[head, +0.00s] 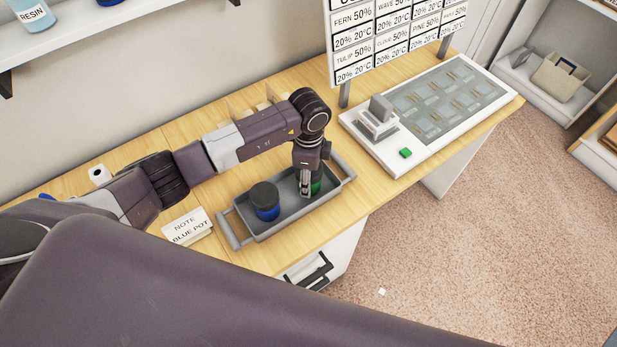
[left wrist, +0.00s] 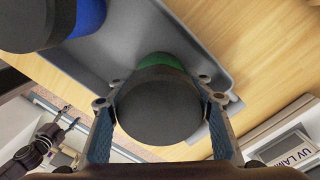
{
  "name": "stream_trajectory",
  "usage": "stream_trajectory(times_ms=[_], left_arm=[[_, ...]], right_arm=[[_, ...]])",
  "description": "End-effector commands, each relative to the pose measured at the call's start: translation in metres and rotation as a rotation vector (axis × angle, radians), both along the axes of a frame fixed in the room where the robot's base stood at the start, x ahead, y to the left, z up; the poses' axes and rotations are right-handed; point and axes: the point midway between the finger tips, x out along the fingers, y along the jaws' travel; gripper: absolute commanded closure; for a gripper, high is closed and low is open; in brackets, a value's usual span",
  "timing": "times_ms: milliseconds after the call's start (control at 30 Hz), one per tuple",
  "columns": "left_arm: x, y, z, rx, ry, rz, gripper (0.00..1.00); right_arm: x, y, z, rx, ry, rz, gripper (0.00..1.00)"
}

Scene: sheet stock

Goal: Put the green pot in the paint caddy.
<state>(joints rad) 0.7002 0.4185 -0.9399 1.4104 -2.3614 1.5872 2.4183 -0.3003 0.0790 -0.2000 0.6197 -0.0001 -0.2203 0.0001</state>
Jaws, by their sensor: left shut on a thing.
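The green pot (head: 316,187) has a dark lid and stands within the outline of the grey paint caddy (head: 232,228), near its right end. Whether its base touches the caddy floor is hidden. My left gripper (head: 306,187) is shut on it from above. In the left wrist view the green pot (left wrist: 165,62) sits between the fingers, its black lid facing the camera, with the caddy (left wrist: 130,35) around it. A blue pot (head: 267,212) with a dark lid stands in the caddy's left part. My right gripper (head: 325,264) is partly visible low by the desk front, its fingers apart and empty.
A note card (head: 187,226) reading "NOTE BLUE POT" lies left of the caddy. A white panel device (head: 375,150) with a green button stands to the right. Some wooden desk (head: 372,188) is clear between caddy and device.

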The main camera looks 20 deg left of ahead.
Motion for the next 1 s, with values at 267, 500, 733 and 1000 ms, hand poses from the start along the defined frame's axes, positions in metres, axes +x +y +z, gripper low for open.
stream_trajectory(times_ms=[267, 500, 733, 1000], left_arm=[[0.0, 0.0, -0.002, 0.0, 0.0, 0.0, 0.35], [0.0, 0.0, -0.002, 0.0, 0.0, 0.0, 0.35], [0.001, 0.0, 0.018, -0.001, -0.004, -0.001, 0.35], [0.002, 0.0, 0.077, -0.001, -0.006, -0.001, 0.35]], right_arm=[[0.0, 0.0, -0.002, 0.0, 0.0, 0.0, 0.45], [0.0, 0.0, -0.001, 0.0, 0.0, 0.0, 0.45], [0.0, 0.0, -0.007, 0.0, -0.001, 0.0, 0.45], [0.0, 0.0, -0.024, 0.0, -0.001, 0.0, 0.45]])
